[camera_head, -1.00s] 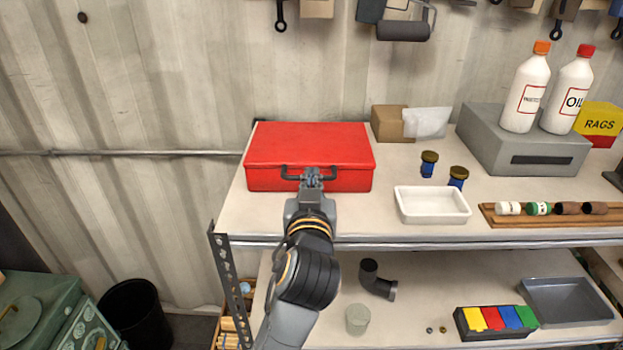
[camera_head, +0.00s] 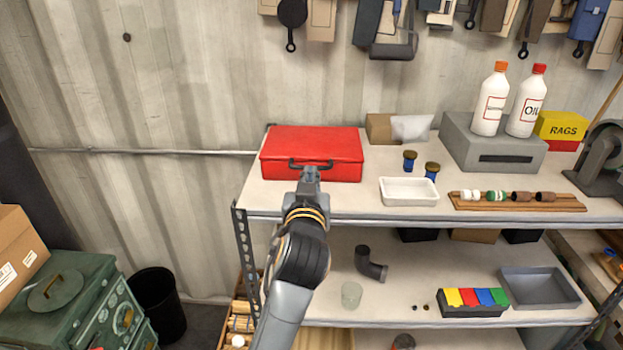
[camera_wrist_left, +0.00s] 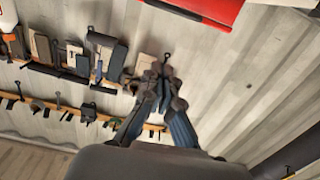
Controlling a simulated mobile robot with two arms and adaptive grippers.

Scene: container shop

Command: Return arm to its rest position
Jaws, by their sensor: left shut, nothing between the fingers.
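My left gripper (camera_head: 311,174) is in front of the red case (camera_head: 318,143), near its dark handle, in the head view. The case lies shut on the upper shelf (camera_head: 347,204). The gripper's fingers are closed together with nothing between them; they also show in the left wrist view (camera_wrist_left: 162,82). A red edge, likely the case (camera_wrist_left: 205,8), shows at the top of the wrist view. Whether the fingertips touch the handle cannot be told from the head view. My right gripper is not in view.
Right of the case are a white tray (camera_head: 409,192), two blue jars with dark lids, and a grey box (camera_head: 493,145) bearing two bottles. The lower shelf holds a pipe elbow (camera_head: 371,264) and a colored bin set (camera_head: 473,301). A green cabinet (camera_head: 62,305) and black bin (camera_head: 157,304) stand left.

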